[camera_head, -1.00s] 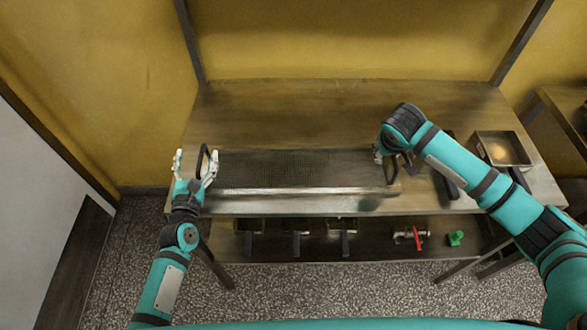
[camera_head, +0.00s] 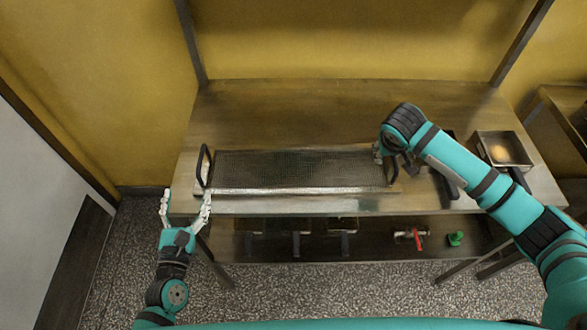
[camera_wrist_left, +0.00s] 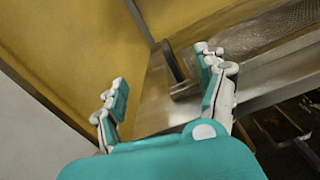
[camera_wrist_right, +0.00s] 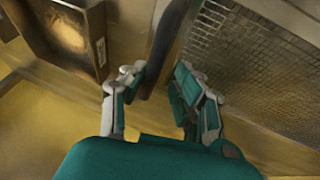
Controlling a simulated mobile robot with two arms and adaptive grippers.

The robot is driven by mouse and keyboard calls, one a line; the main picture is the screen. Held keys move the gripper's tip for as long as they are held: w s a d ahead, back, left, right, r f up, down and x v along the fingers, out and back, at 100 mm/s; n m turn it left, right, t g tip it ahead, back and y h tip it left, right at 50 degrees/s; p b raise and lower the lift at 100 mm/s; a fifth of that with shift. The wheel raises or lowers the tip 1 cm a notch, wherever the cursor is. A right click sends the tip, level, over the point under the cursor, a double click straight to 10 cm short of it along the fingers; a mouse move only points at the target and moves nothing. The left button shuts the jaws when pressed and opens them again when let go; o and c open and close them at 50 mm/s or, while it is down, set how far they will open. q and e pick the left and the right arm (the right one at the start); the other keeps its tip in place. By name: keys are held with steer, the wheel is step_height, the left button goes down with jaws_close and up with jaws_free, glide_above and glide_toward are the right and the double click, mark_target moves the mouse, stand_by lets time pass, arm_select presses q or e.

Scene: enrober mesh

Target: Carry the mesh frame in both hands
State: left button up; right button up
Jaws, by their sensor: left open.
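The mesh frame (camera_head: 300,168) lies flat on the table, a long grey screen with a pale front rail and an upright black handle at each end. My left gripper (camera_head: 186,203) is open and empty, in front of and left of the left handle (camera_head: 203,166). In the left wrist view that handle (camera_wrist_left: 175,65) stands beyond the fingers, apart from them. My right gripper (camera_head: 380,153) is at the right end, partly hidden by my arm. In the right wrist view the right handle (camera_wrist_right: 166,45) runs between its fingers; whether they clamp it is unclear.
A metal tray (camera_head: 502,150) with something pale inside stands on the table at right. The lower shelf holds dark-handled items, a red-handled fitting (camera_head: 416,238) and a green piece (camera_head: 455,239). The table behind the frame is clear.

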steer(key=shift+o, duration=0.2)
steer(key=o, duration=0.8)
steer(key=v, duration=1.2)
steer(key=shift+f, duration=0.1)
